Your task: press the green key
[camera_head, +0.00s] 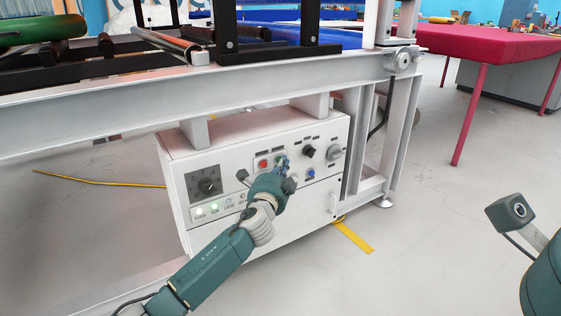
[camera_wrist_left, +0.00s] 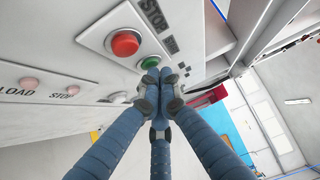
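The green key (camera_wrist_left: 150,62) is a round button on the white control box (camera_head: 222,153), beside a red button (camera_wrist_left: 126,43). The red button also shows in the head view (camera_head: 263,164). My left gripper (camera_wrist_left: 160,76) has its blue fingers drawn together, with the tips at the lower edge of the green key; I cannot tell whether they touch it. In the head view the left gripper (camera_head: 283,166) is at the front of the box and partly covers the green key. The fingers hold nothing. Only part of my right arm shows at the right edge; its fingers are out of view.
The panel also has a black dial (camera_head: 208,186), a black knob (camera_head: 309,151), a grey knob (camera_head: 334,152) and a blue button (camera_head: 311,173). A grey machine frame (camera_head: 250,86) runs above the box. A red table (camera_head: 490,44) stands at the back right. Open floor lies to the right.

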